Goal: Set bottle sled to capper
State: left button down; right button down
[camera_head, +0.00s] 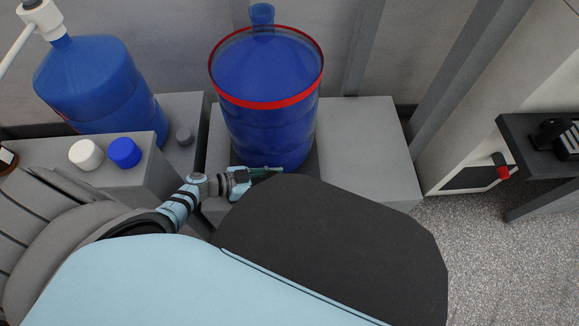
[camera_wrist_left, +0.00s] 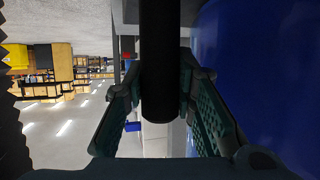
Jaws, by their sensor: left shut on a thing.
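A large blue bottle (camera_head: 262,125) stands upright inside a red ring (camera_head: 268,103) on a grey bench, and its blue side (camera_wrist_left: 240,70) fills the right of the left wrist view. My left gripper (camera_head: 266,172) is low at the near side of this bottle. In the left wrist view my left gripper (camera_wrist_left: 160,105) has its green fingers on both sides of a dark round bar (camera_wrist_left: 160,50) and is shut on it. Whether the bar belongs to the bottle sled cannot be told. The bottle's base is partly hidden. My right gripper is not in view.
Another blue bottle (camera_head: 95,85) with a white fitting (camera_head: 40,15) stands at the left. A white cap (camera_head: 85,154) and a blue cap (camera_head: 124,152) lie on a grey block. The bench top (camera_head: 365,150) right of the ringed bottle is clear. A dark shelf (camera_head: 535,155) stands at the right.

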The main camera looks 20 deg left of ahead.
pick_arm(q)
jog(key=shift+s+a, duration=0.4)
jog(key=shift+a, duration=0.35)
jog(key=shift+s+a, duration=0.4)
jog(key=shift+a, duration=0.35)
jog(key=c, duration=1.6)
grip_release()
jog(key=shift+w+d, duration=0.1)
jog(key=shift+d, duration=0.05)
